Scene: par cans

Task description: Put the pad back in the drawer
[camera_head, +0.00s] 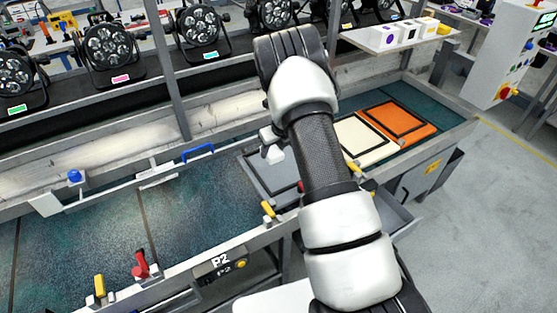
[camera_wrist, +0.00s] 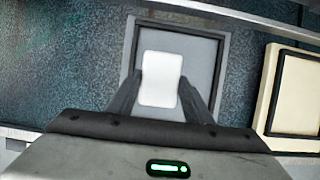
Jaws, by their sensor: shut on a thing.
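The pad, a small white block with rounded corners, is between the two dark fingers of my gripper (camera_wrist: 161,95) in the wrist view, where the pad (camera_wrist: 162,78) is seen over a grey framed panel (camera_wrist: 204,48). My gripper is shut on it. In the head view, the white pad (camera_head: 274,154) shows just left of my arm, over the grey panel (camera_head: 262,179). My arm hides most of the gripper there. An open grey drawer (camera_head: 401,222) appears under the bench, right of my forearm and partly hidden by it. Its inside is barely visible.
A cream framed panel (camera_head: 352,143) and an orange framed panel (camera_head: 400,119) lie on the bench to the right. Several stage lamps (camera_head: 110,48) stand along the back. Yellow and red clamps (camera_head: 141,265) line the front rail. Floor is clear at right.

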